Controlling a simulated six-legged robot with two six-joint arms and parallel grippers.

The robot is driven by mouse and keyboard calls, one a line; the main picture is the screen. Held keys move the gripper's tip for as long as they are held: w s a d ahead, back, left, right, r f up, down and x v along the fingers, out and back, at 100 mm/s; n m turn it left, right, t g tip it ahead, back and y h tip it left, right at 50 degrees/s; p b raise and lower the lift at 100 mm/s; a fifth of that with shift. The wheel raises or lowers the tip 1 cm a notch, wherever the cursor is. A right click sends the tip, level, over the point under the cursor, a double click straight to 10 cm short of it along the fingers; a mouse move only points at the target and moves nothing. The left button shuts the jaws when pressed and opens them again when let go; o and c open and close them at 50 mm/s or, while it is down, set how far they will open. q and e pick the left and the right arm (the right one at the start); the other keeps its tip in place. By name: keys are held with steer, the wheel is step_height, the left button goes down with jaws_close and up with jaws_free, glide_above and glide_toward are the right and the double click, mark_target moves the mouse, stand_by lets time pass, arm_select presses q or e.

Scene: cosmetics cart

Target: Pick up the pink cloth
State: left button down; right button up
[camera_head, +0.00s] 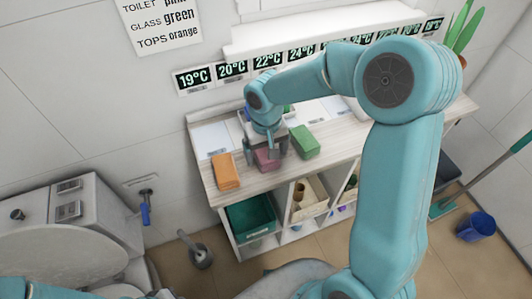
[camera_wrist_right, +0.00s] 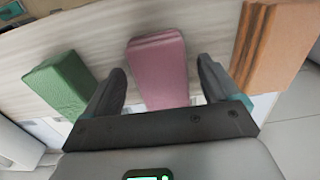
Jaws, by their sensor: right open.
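The pink cloth (camera_head: 266,158) is a folded block lying on the wooden top of the cart (camera_head: 260,184). It lies between an orange cloth (camera_head: 225,172) and a green cloth (camera_head: 304,142). My right gripper (camera_head: 264,155) is open and points down over the pink cloth, which it partly hides in the head view. In the right wrist view, the pink cloth (camera_wrist_right: 158,72) lies between the two spread fingers of the gripper (camera_wrist_right: 163,84), with a gap on each side. I cannot tell its exact height above the cloth. My left gripper is not in view.
In the right wrist view, the green cloth (camera_wrist_right: 62,84) and orange cloth (camera_wrist_right: 276,45) flank the fingers closely. Below the cart top are shelves with a green bin (camera_head: 250,217). A toilet (camera_head: 75,235) stands left, a blue bucket (camera_head: 476,227) right.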

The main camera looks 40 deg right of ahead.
mark_target(266, 151)
steer(key=shift+w+f, duration=0.1)
steer(key=shift+s, duration=0.2)
steer(key=c, duration=0.4)
steer(key=shift+r, duration=0.2)
steer(key=c, duration=0.5)
steer(key=shift+w+f, duration=0.1)
steer(key=shift+c, duration=0.7)
step_height(266, 151, up, 20)
steer(key=shift+p, duration=0.35)
